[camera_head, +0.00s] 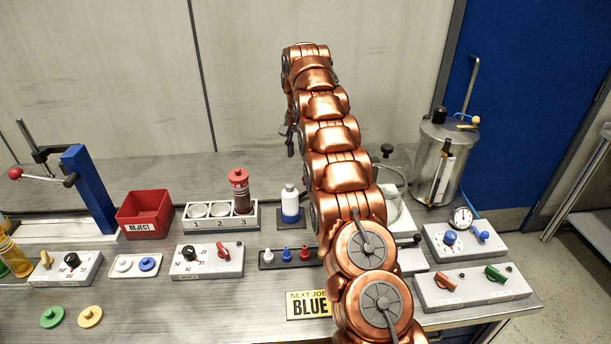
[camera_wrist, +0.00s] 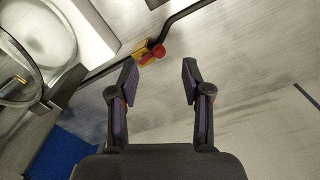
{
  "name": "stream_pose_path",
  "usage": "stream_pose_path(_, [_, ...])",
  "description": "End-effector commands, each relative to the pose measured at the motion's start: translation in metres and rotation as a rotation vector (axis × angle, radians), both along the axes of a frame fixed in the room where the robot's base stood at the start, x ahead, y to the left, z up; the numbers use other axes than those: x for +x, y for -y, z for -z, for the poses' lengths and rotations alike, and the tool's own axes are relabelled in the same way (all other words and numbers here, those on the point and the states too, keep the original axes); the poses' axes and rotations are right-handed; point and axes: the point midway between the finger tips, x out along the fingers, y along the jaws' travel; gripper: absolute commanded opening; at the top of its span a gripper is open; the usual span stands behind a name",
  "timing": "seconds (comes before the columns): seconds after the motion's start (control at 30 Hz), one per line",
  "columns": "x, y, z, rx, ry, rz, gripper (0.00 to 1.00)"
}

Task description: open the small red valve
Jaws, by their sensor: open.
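A small red round knob (camera_wrist: 158,51) on a yellow body (camera_wrist: 142,52) sits at a dark bent pipe in the wrist view; it looks like the small red valve. My gripper (camera_wrist: 160,80) is open and empty, its two fingers spread below the knob in that picture. The knob lies just beyond the fingertips, slightly left of the middle of the gap, and appears apart from them. I cannot tell its distance or whether it is turned. In the head view my arm hides much of the middle, and only a dark part of my gripper shows beside the arm's far end.
A pale round vessel (camera_wrist: 38,35) and a clear rim lie left in the wrist view. In the head view a metal drum (camera_head: 436,160), gauge box (camera_head: 465,252), two-lever box (camera_head: 470,300), red bin (camera_head: 143,222) and numbered rack (camera_head: 222,226) crowd the bench around my arm.

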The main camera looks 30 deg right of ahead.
Motion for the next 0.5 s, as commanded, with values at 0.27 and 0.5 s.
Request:
stream_pose_path(0.27, [0.016,0.023,0.026,-0.003,0.012,0.069,0.48])
stream_pose_path(0.5, [0.017,0.026,0.035,-0.004,0.014,0.081,0.48])
